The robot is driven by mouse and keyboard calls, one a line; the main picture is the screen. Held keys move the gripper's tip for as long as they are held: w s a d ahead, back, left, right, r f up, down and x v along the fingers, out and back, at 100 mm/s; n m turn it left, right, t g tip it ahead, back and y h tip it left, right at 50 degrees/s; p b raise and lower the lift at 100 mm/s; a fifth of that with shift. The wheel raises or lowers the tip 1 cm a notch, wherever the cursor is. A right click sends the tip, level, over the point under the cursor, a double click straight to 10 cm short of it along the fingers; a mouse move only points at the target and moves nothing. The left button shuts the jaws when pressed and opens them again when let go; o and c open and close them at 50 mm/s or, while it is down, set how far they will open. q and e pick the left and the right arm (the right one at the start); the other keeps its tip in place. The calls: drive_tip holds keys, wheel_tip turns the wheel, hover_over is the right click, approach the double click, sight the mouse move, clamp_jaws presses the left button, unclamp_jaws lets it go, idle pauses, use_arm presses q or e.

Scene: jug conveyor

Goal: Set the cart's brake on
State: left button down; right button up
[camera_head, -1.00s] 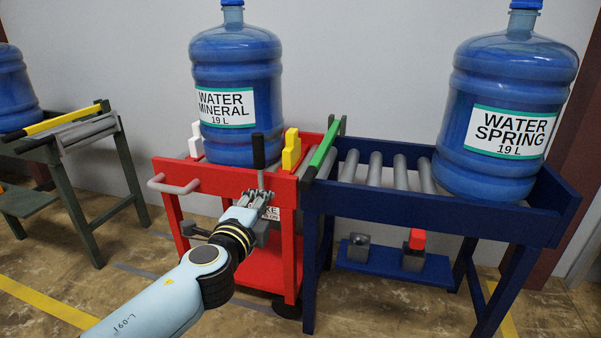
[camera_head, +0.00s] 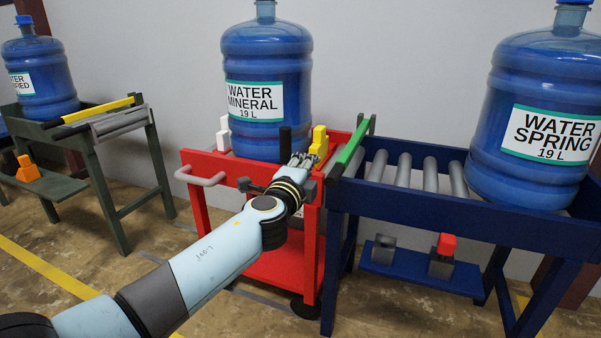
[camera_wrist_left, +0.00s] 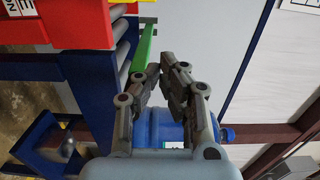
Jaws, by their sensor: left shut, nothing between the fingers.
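The red cart (camera_head: 232,168) stands in the middle of the head view, with a big blue WATER MINERAL jug (camera_head: 266,60) on it. A black upright lever handle (camera_head: 285,141) rises at the cart's front, left of a yellow block (camera_head: 319,142). My left gripper (camera_head: 300,159) is shut and empty, just right of the handle's lower part; I cannot tell whether they touch. The brake label is mostly hidden behind my arm. In the left wrist view the closed fingers (camera_wrist_left: 167,72) show near a green bar (camera_wrist_left: 144,45), with the cart (camera_wrist_left: 70,22) at the upper left.
A blue roller table (camera_head: 420,210) with a WATER SPRING jug (camera_head: 540,110) stands right of the cart. On its lower shelf are a red-topped block (camera_head: 446,244) and a grey one (camera_head: 384,247). A dark green stand (camera_head: 100,195) with another jug (camera_head: 40,75) is at the left.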

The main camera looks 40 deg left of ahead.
use_arm(q)
drive_tip(key=w+a, duration=0.3)
drive_tip(key=a, duration=0.2)
drive_tip(key=shift+w, duration=0.25)
drive_tip(key=shift+a, duration=0.1)
